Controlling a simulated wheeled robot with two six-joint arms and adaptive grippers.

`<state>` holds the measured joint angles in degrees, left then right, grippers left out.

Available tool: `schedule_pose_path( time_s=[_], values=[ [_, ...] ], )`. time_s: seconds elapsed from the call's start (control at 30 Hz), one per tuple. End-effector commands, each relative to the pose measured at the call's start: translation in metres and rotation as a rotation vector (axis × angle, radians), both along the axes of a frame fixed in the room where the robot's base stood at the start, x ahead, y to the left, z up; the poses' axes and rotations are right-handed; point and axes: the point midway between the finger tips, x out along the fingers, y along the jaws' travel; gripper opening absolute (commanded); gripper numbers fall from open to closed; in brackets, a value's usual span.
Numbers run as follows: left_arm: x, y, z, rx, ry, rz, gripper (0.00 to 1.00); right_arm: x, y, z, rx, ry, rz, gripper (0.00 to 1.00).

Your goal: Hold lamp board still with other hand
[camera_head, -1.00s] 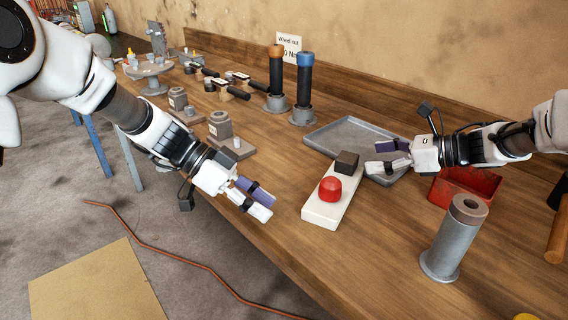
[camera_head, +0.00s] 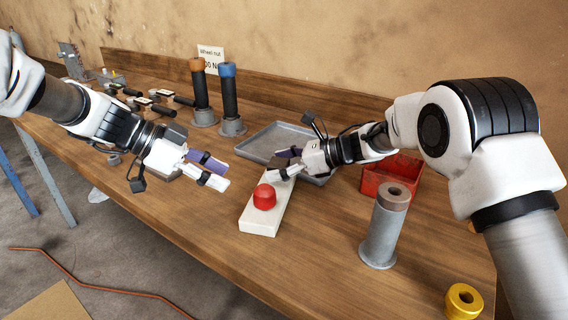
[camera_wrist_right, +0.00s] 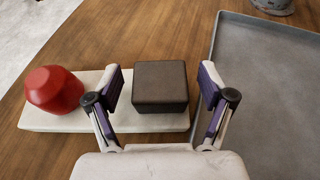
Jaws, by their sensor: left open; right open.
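The lamp board is a white slab (camera_head: 258,220) lying on the bench, with a red dome lamp (camera_head: 264,196) at its near end and a dark block at its far end. In the right wrist view the dark block (camera_wrist_right: 160,86) lies between the two fingers of my right gripper (camera_wrist_right: 160,88), which is open with a gap on both sides. In the head view the right gripper (camera_head: 279,168) is over the far end of the board and partly hides the block. My left gripper (camera_head: 213,172) is open and empty, to the left of the board and apart from it.
A grey tray (camera_head: 258,142) lies just behind the board. A red bin (camera_head: 405,178), a grey cylinder (camera_head: 384,232) and a yellow ring (camera_head: 463,301) are to the right. Orange-topped (camera_head: 199,92) and blue-topped (camera_head: 229,98) posts stand at the back. The bench left of the board is fairly clear.

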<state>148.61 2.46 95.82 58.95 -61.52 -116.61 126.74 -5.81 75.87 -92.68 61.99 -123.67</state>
Motion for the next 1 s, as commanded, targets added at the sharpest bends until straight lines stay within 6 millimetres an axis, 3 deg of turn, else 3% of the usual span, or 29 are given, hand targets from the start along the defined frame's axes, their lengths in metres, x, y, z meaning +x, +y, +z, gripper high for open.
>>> schedule_pose_path(
  time_s=[0.07, 0.2, 0.27, 0.3, 0.33, 0.37, 0.47, 0.5, 1.0],
  values=[
    [0.0, 0.0, 0.0, 0.0, 0.0, 0.0, 0.42, 0.0, 0.0, 0.0, 0.0, 0.0, 0.0, 0.78],
    [0.0, 0.0, 0.0, 0.0, 0.0, 0.0, 0.42, 0.0, 0.0, 0.0, 0.0, 0.0, 0.0, 0.28],
    [0.0, 0.0, 0.0, 0.0, 0.0, 0.0, 0.42, 0.0, 0.0, 0.0, 0.0, 0.0, 0.0, 0.07],
    [0.0, 0.0, 0.0, 0.0, 0.0, 0.0, 0.42, 0.0, 0.0, 0.0, -0.001, 0.0, 0.0, 0.03],
    [0.0, 0.0, 0.0, 0.0, 0.0, 0.0, 0.42, 0.0, 0.0, 0.0, -0.001, 0.0, 0.0, 0.03],
    [0.0, 0.0, 0.0, 0.0, 0.0, 0.0, 0.42, 0.0, 0.0, 0.0, -0.001, 0.0, 0.0, 0.41],
    [0.0, 0.0, 0.0, 0.0, 0.0, 0.0, 0.42, 0.0, 0.0, 0.0, -0.001, 0.001, 0.001, 0.05],
    [0.0, 0.0, 0.0, 0.0, 0.0, 0.0, 0.42, 0.0, 0.0, 0.0, -0.001, 0.001, 0.001, 0.02],
    [0.0, 0.0, -0.011, 0.0, 0.0, 0.0, 0.42, -0.001, 0.0, -0.006, -0.003, 0.002, 0.002, 0.02]
  ],
)
